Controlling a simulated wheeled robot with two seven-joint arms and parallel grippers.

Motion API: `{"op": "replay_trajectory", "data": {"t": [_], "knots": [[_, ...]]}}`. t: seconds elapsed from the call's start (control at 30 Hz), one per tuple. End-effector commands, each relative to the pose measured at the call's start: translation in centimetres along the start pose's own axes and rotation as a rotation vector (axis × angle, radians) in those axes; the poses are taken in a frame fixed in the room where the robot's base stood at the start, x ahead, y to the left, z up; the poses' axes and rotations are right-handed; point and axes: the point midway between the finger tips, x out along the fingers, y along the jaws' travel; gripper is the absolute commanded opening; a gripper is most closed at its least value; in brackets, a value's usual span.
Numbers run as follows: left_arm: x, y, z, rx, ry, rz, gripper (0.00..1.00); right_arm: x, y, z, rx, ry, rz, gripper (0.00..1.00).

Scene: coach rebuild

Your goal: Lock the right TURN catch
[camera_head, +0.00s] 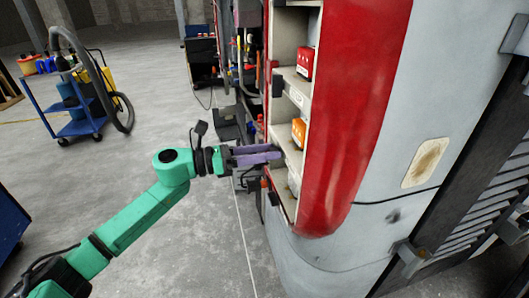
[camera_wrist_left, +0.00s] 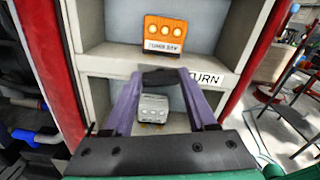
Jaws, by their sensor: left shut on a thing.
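My left gripper (camera_head: 274,155), with purple fingers, reaches the open shelf compartment in the side of the red and white coach (camera_head: 350,120). In the left wrist view, its fingertips (camera_wrist_left: 160,84) are closed on the dark TURN catch (camera_wrist_left: 160,75) at the shelf edge. A white label (camera_wrist_left: 207,78) reading TURN is just right of the catch. The fingers partly cover the catch, and its exact angle is hard to tell. In the head view the catch is hidden by the fingers. My right gripper is in neither view.
An orange box (camera_wrist_left: 164,36) stands on the shelf above the catch, and a grey box (camera_wrist_left: 155,108) sits below. A red box (camera_head: 305,63) is on a higher shelf. A blue cart (camera_head: 75,100) with a hose stands far left. Open floor lies left of the coach.

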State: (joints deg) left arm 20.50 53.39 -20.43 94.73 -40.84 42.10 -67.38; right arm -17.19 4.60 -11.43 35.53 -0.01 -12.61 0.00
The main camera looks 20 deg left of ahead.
Motion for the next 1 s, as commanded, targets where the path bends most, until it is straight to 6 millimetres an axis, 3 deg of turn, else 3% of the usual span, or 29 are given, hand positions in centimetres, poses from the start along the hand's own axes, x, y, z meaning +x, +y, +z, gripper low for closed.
{"op": "replay_trajectory", "data": {"t": [0.47,1.0], "knots": [[0.0,0.2,0.1,-0.446,0.000,0.002,0.02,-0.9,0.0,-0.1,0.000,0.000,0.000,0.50],[0.0,0.4,0.1,-0.959,-0.001,0.002,0.02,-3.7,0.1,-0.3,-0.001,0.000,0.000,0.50]]}}
